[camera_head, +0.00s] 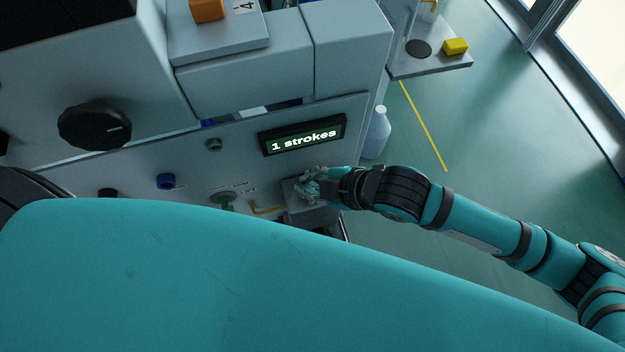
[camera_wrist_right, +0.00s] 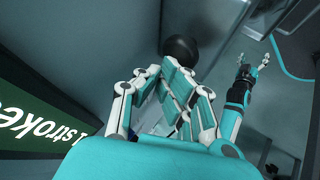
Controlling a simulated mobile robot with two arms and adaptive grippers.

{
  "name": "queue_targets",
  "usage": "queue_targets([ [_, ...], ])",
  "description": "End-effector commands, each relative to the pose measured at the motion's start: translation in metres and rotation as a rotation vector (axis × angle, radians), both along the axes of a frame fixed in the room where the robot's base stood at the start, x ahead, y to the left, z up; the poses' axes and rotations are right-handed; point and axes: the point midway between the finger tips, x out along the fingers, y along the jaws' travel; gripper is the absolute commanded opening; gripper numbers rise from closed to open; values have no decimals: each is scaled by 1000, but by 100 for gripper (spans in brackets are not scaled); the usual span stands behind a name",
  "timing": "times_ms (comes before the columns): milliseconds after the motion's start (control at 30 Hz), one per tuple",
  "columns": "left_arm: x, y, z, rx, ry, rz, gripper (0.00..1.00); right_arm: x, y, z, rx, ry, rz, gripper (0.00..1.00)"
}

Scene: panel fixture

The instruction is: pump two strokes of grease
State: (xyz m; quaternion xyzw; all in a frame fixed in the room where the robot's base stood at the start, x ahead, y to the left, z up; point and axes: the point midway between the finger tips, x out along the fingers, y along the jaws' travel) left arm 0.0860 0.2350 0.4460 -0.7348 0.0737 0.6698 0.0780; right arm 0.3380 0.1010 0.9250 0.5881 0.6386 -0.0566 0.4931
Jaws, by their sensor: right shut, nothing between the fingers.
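A dark display (camera_head: 303,134) on the grey panel reads "1 strokes"; its green face also shows in the right wrist view (camera_wrist_right: 40,115). My right gripper (camera_head: 309,188) is at the panel below the display, by a small grey block (camera_head: 296,205). Its fingers (camera_wrist_right: 172,75) are shut and empty. In the right wrist view a black round knob (camera_wrist_right: 181,48) is just beyond the fingertips; I cannot tell if they touch. The pump's lever is not clear in the head view. My left gripper (camera_wrist_right: 252,67) shows in the right wrist view with its fingers apart, empty.
The panel carries a large black dial (camera_head: 95,126), a blue knob (camera_head: 166,181), a green-handled valve (camera_head: 225,201) and a yellow bent handle (camera_head: 266,209). A pale bottle (camera_head: 377,135) stands right of the panel. A side shelf (camera_head: 430,65) holds a yellow block (camera_head: 455,46). Floor at right is clear.

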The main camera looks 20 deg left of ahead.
Motion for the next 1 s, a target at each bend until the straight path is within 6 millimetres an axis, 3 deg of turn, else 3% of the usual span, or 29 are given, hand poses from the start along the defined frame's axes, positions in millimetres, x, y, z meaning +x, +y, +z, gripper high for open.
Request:
queue_targets([
  [1000,0,0,0,0,0,0,69,0,-1,-6,-4,1,-2,0],
])
